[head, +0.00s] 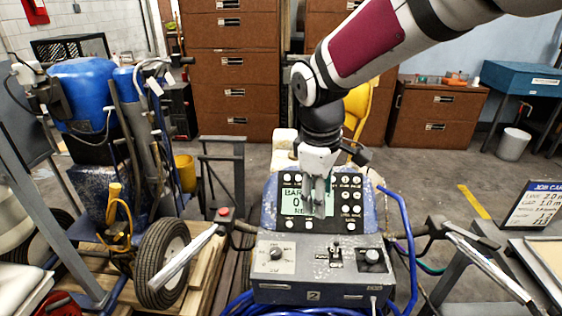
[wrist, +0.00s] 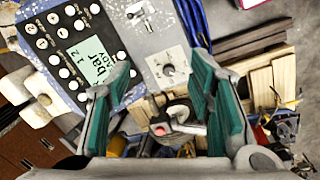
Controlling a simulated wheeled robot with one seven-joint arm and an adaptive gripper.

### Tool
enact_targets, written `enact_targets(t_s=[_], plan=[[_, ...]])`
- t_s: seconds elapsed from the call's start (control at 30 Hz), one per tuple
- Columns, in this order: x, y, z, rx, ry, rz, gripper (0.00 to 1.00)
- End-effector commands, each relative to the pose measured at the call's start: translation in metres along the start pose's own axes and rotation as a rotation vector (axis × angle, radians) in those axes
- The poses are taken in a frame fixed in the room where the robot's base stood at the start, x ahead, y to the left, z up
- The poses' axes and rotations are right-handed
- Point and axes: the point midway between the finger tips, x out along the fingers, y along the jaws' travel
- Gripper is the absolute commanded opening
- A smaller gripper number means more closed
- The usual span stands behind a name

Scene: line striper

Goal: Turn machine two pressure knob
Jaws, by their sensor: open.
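Machine two is a grey control box (head: 318,291) marked "2", with a display panel standing behind it. I cannot read which is labelled pressure. My gripper (head: 318,206) points down in front of the display, open and empty. In the wrist view, the knob on the white plate (wrist: 168,70) appears between the open green-padded fingers (wrist: 163,66), with a gap on both sides. The fingers seem apart from it.
The display (head: 294,202) is partly covered by my gripper. A toggle switch (head: 335,254) stands between the knobs. Handlebars (head: 186,262) extend on either side, and a blue hose (head: 409,250) runs at the right. A blue-tank machine (head: 84,90) is on the left.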

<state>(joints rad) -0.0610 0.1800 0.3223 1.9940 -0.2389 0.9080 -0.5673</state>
Motion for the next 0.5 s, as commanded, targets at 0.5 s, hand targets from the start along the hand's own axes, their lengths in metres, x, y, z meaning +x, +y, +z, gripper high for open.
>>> enact_targets(t_s=[0.5], plan=[[0.112,-0.011,-0.117,-0.445,0.056,-0.143,0.48]])
